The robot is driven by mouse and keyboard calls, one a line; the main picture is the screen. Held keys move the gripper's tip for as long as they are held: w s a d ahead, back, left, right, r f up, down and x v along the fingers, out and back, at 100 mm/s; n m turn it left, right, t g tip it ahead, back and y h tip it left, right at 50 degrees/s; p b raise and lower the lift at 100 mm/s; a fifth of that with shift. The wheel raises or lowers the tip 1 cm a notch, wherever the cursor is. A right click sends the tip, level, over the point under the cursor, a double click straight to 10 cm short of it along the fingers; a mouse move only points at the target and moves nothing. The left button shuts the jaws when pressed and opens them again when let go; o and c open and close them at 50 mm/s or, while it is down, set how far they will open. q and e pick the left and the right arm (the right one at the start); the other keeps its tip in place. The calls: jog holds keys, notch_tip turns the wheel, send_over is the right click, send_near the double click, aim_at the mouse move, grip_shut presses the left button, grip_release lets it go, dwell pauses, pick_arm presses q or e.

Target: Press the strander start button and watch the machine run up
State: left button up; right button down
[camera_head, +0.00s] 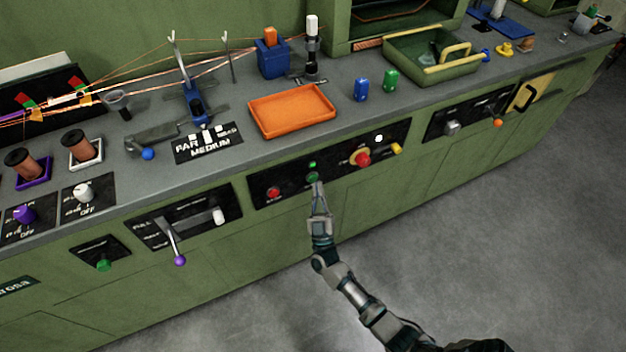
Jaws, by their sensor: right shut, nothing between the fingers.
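A black control panel (336,166) is set in the front of the green bench. On it are a green button (312,177) with a small lit green lamp (312,164) above it, a red button (274,192) to the left and a red knob on yellow (362,159) to the right. My right gripper (317,186) is shut and empty, its fingertips right at the lower edge of the green button. I cannot tell whether the button is pushed in. Copper wires (140,75) run over the bench at the left. My left gripper is not in view.
An orange tray (291,111) and blue and green small containers (362,90) stand on the grey bench top. A lever with a purple ball (180,260) sticks out left of my right gripper. The grey floor (480,230) in front is clear.

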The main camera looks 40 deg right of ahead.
dwell(0.4)
jog(key=shift+w+d, duration=0.15)
jog(key=shift+w, duration=0.4)
dwell(0.4)
jog(key=shift+r, duration=0.1)
jog(key=shift+s+p, duration=0.3)
jog(key=shift+s, duration=0.35)
